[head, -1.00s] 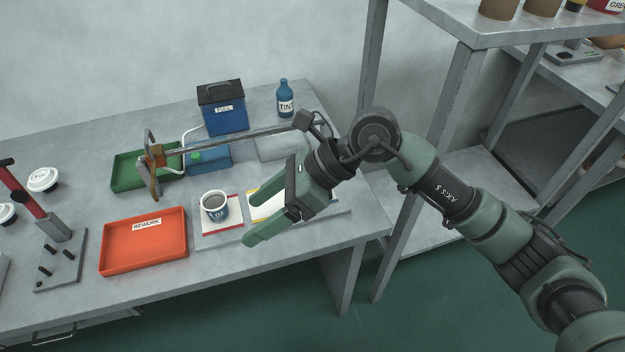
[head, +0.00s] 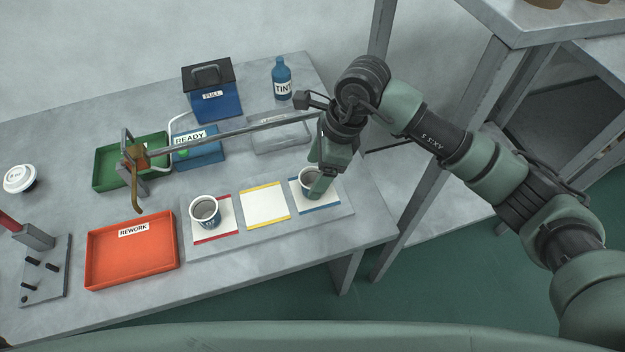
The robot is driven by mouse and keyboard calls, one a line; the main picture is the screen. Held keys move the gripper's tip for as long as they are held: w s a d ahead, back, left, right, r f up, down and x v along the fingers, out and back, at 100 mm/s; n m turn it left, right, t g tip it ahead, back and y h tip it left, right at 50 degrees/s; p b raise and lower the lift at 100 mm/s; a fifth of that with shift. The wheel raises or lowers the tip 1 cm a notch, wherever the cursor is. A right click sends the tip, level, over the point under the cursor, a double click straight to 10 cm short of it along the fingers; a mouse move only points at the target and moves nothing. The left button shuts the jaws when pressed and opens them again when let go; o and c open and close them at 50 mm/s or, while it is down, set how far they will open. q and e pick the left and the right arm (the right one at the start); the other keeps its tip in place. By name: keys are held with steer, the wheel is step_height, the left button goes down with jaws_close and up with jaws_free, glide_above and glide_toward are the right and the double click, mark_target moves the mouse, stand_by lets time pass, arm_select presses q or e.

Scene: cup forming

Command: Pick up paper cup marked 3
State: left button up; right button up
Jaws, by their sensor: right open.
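A white paper cup (head: 304,183) stands upright on the blue-edged card (head: 325,204) at the right end of the grey tray. My right gripper (head: 321,184) is open and points down at this cup from above, its fingers covering the cup's right part. I cannot tell whether they touch it. A second paper cup (head: 205,211), with a dark blue mark and dark-looking inside, stands on the red-edged card (head: 228,230) at the left. I cannot read a number on either cup. My left gripper is not in view.
The yellow-edged card (head: 265,205) between the cups is empty. An orange REWORK tray (head: 130,262) lies left. A long metal bar (head: 225,133) crosses behind the cups.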

mark_target(307, 176)
steer(key=shift+x, duration=1.3)
steer(key=c, duration=1.3)
steer(key=shift+c, duration=0.5)
steer(key=shift+r, duration=0.15)
